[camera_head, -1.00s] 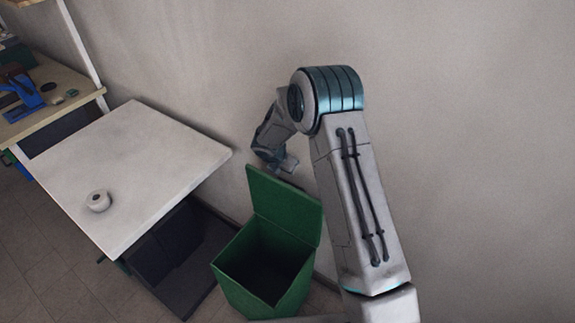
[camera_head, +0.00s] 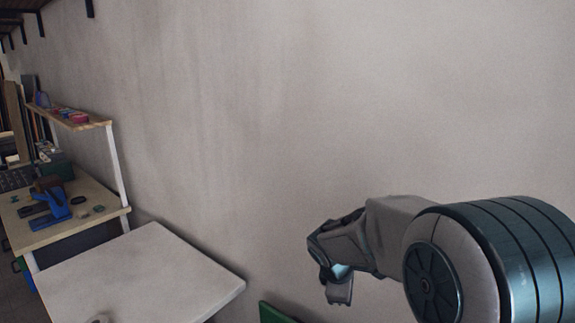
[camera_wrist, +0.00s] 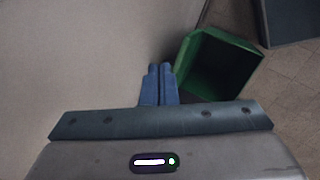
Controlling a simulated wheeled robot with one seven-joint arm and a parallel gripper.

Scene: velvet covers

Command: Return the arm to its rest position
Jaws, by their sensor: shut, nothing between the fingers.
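My gripper (camera_head: 339,294) is at the end of my bent arm, in front of the plain wall in the head view. In the wrist view its two blue fingers (camera_wrist: 160,70) are together with nothing between them. The green bin (camera_wrist: 215,62) lies beyond and to the right of the fingers in the wrist view, its inside dark.
The wall (camera_head: 270,110) is close behind my arm.

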